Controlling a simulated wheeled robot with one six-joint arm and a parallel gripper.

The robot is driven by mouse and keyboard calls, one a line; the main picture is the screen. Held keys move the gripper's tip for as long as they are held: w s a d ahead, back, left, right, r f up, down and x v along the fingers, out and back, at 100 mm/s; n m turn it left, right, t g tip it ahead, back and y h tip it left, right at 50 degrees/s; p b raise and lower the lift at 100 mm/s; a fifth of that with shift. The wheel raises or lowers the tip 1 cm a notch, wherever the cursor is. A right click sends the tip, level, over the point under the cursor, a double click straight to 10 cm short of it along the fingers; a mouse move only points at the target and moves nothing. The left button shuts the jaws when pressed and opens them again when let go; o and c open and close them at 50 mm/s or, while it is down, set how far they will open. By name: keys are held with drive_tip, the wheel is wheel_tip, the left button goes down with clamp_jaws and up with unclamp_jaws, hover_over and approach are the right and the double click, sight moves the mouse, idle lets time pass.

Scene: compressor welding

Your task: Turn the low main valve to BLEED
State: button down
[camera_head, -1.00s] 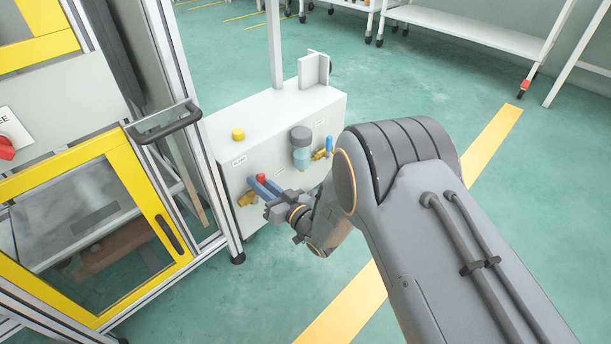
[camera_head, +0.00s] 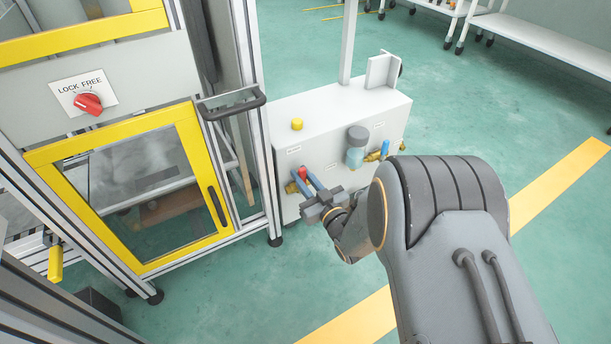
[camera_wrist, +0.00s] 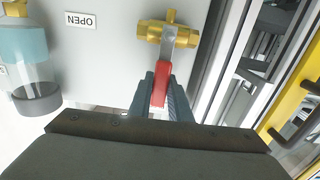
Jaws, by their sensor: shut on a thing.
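The valve is a brass body (camera_head: 291,187) with a red-gripped lever (camera_head: 303,172), low on the left of the grey cabinet's front. In the wrist view the brass body (camera_wrist: 167,33) is at the top, and a silver shank runs down from it to the red grip (camera_wrist: 160,85). My gripper (camera_head: 309,180) is at this lever, its two blue-grey fingers (camera_wrist: 160,98) closed on either side of the red grip. The fingers hide part of the grip. An upside-down OPEN label (camera_wrist: 80,20) is beside the valve; no BLEED label is readable.
A second brass valve with a blue handle (camera_head: 385,148) and a filter bowl (camera_head: 356,156) are to the right. A yellow button (camera_head: 297,124) tops the cabinet (camera_head: 340,106). A yellow-framed door (camera_head: 205,150) with a dark handle stands close on the left. Green floor is clear at right.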

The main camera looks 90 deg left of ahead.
drive_tip(key=c, duration=1.6)
unclamp_jaws()
drive_tip(key=shift+c, duration=0.2)
drive_tip(key=shift+d, duration=0.15)
drive_tip(key=p+v, duration=0.2)
drive_tip(key=v, duration=0.5)
drive_tip(key=shift+d, duration=0.25)
drive_tip(key=shift+w+f, duration=0.1)
